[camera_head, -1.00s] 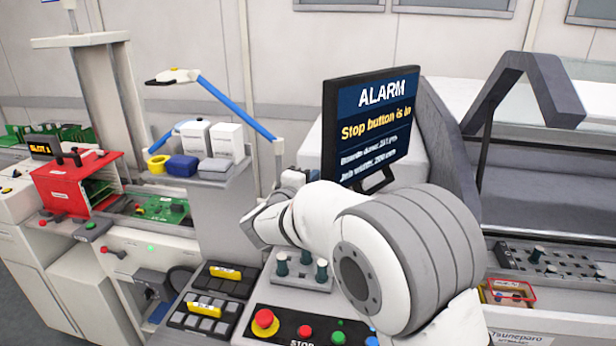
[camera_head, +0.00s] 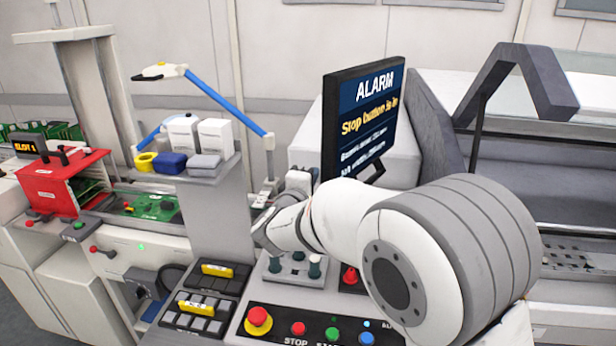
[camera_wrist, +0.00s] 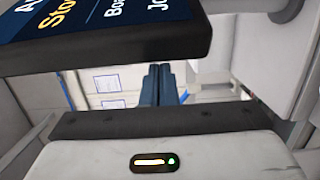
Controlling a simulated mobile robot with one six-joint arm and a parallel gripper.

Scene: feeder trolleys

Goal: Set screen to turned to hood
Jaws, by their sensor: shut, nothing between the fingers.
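The screen (camera_head: 368,120) is a dark panel reading ALARM, "Stop button is in". In the head view it stands on the white machine, seen at a slant, its face towards the right front. The grey hood (camera_head: 437,150) is beside it on the right, with a bent dark frame above. In the wrist view the screen (camera_wrist: 110,45) crosses the upper left, close to my gripper (camera_wrist: 158,72). Its two dark blue fingers are together and empty, pointing beyond the screen's lower edge. Whether they touch the screen cannot be told. In the head view my arm hides the screen's foot and my fingers.
A control panel with a red stop button (camera_head: 258,320) and other push buttons lies below my arm. A shelf with white boxes (camera_head: 214,137) and a blue lamp arm (camera_head: 225,103) are on the left. A red magazine (camera_head: 62,180) stands farther left.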

